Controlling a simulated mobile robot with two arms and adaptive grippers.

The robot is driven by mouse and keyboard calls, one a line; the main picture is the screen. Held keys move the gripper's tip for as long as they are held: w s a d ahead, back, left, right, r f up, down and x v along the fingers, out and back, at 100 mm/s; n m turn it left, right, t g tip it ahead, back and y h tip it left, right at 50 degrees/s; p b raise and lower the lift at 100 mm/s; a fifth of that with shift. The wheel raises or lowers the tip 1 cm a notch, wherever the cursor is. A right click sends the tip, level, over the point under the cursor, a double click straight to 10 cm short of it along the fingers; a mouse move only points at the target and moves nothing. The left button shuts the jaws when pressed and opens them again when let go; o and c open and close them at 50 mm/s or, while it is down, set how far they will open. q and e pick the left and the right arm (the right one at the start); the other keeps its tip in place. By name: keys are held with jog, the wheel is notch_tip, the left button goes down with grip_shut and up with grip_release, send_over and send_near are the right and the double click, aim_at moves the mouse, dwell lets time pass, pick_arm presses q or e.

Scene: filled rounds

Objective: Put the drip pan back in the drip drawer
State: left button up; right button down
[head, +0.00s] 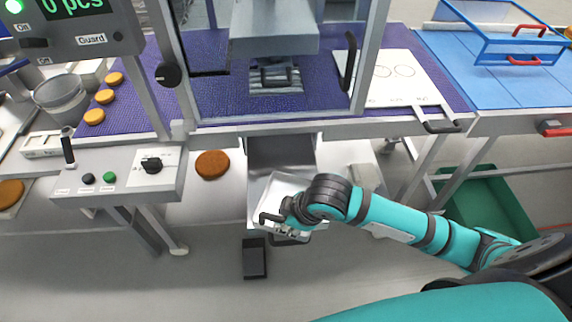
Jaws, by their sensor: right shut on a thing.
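The drip pan (267,188) is a shallow, pale metal tray in the head view, below the middle of the machine. It sits slightly turned over the front part of the drip drawer (281,150), whose grey, open floor shows behind it. My right gripper (272,216) is shut on the pan at its near edge. The gripper and wrist hide the pan's right and near parts. I cannot tell whether the pan rests on the drawer floor or is held just above it. My left gripper is not in view.
The machine frame and purple belt (215,98) stand above the drawer. A control panel (115,175) with a black knob is at left. A brown round (212,164) lies left of the drawer. A green crate (490,212) is on the floor at right, a dark pedal (254,258) below.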

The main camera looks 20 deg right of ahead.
jog(key=w, duration=0.2)
jog(key=w+d+p, duration=0.1)
jog(key=w, duration=0.4)
jog(key=shift+w+d+r, duration=0.15)
jog(key=shift+w+r, duration=0.1)
jog(key=shift+w, duration=0.15)
jog(key=w+d, duration=0.1)
jog(key=w, duration=0.2)
jog(key=w+d+p, duration=0.1)
jog(key=w, duration=0.5)
jog(key=shift+d+f, duration=0.15)
jog(key=shift+d, duration=0.25)
jog(key=f, duration=0.1)
jog(key=f+p, duration=0.1)
jog(key=shift+w+d+f, duration=0.15)
jog(key=shift+w+f, duration=0.05)
jog(key=shift+f, duration=0.55)
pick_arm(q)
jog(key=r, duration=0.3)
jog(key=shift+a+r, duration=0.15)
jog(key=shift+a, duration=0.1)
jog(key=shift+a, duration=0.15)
pick_arm(e)
jog(key=c, duration=1.3)
grip_release()
jog(key=shift+c, duration=0.2)
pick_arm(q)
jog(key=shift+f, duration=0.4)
pick_arm(e)
jog(key=v, duration=1.2)
